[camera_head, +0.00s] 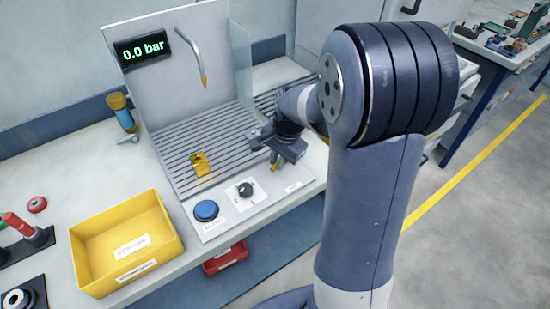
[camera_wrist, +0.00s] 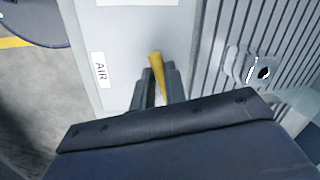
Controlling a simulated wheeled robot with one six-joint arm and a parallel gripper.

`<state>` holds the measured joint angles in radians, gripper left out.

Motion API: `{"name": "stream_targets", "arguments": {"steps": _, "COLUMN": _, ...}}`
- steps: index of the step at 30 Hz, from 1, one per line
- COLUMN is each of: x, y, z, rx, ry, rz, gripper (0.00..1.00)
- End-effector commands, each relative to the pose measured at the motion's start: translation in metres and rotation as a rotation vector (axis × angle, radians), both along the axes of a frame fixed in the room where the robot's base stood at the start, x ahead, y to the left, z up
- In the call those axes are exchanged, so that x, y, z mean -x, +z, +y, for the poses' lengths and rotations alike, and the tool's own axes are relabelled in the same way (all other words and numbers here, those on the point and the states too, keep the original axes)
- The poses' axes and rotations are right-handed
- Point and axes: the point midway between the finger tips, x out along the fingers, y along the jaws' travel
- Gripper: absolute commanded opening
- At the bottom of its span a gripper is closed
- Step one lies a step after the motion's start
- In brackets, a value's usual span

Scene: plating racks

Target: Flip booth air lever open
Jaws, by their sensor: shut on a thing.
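The booth air lever is a yellow handle (camera_wrist: 157,66) between my fingertips in the wrist view. An "AIR" label (camera_wrist: 101,71) is on the light panel to its left. My gripper (camera_wrist: 158,84) is shut on the lever. In the head view my gripper (camera_head: 275,160) is low at the booth's front right corner, with a little of the yellow lever (camera_head: 274,166) showing below it. The lever's base is hidden. The booth display (camera_head: 144,50) reads 0.0 bar.
A small yellow metal part (camera_head: 200,164) lies on the slatted booth floor (camera_head: 222,150). A black knob (camera_head: 245,189) and a blue button (camera_head: 206,210) are on the front panel. A yellow bin (camera_head: 126,242) stands left, and a bent nozzle (camera_head: 193,55) hangs at the back.

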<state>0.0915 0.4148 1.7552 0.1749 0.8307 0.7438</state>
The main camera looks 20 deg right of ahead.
Motion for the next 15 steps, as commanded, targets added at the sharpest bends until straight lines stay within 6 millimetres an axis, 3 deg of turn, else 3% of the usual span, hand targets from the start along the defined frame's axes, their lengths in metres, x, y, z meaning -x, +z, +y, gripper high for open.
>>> {"name": "stream_targets", "arguments": {"steps": 15, "x": 0.014, "y": 0.0, "z": -0.022, "rx": -0.001, "ry": 0.485, "rz": -0.001, "gripper": 0.0}}
